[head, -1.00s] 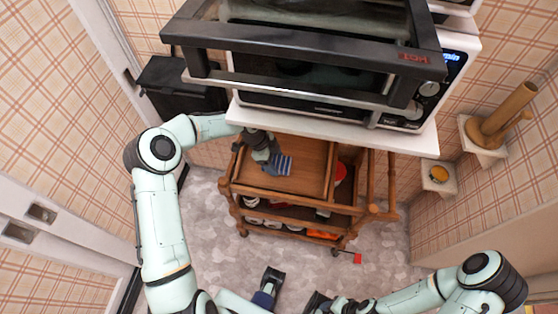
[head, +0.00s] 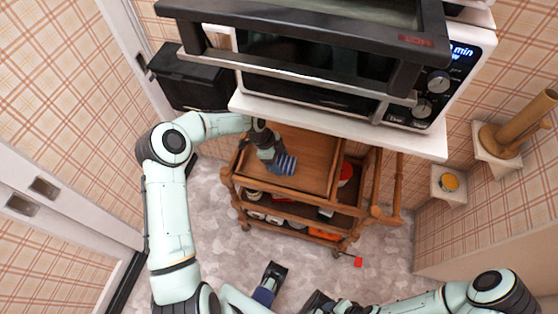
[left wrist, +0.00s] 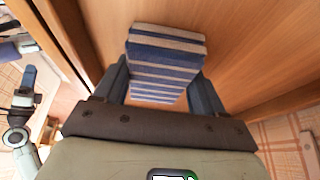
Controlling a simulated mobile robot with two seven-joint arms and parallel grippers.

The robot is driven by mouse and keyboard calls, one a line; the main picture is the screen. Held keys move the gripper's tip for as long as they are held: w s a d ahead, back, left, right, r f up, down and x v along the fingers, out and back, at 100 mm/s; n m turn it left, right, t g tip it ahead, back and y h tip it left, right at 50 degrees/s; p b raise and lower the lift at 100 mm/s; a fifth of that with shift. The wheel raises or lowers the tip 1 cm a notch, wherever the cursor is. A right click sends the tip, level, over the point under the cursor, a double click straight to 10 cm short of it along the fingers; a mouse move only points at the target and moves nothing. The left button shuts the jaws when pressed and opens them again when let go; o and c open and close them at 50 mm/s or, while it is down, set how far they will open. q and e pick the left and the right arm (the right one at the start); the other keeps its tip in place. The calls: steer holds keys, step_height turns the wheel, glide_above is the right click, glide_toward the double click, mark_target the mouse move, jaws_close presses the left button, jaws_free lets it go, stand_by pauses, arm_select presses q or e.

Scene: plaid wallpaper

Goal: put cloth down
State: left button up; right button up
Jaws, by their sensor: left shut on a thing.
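The blue-and-white striped cloth (head: 286,165) is over the wooden top of the cart, near its left side. My left gripper (head: 272,153) is shut on the cloth. In the left wrist view the cloth (left wrist: 165,62) lies between the two fingers, with the wood of the cart top (left wrist: 250,60) behind it. I cannot tell whether the cloth touches the wood. My right gripper (head: 318,302) is at the bottom edge of the head view, away from the cart, and its fingers are not clear.
The wooden cart (head: 315,145) has a raised rim and several items on its lower shelf. A microwave (head: 420,85) on a white shelf (head: 300,115) overhangs the cart's back. A black box (head: 188,80) stands at left. Grey floor (head: 215,270) lies in front.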

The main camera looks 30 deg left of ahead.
arm_select(q)
steer(key=o, duration=0.8)
steer(key=shift+s+f, duration=0.25)
steer(key=shift+f, duration=0.35)
steer(key=shift+o, duration=0.7)
steer(key=shift+f, duration=0.15)
steer(key=shift+r, duration=0.3)
steer(key=v, duration=0.2)
steer(key=p+v, duration=0.1)
steer(key=v, duration=0.5)
steer(key=shift+w+d+r+p, duration=0.1)
steer(key=shift+w+r+p, duration=0.2)
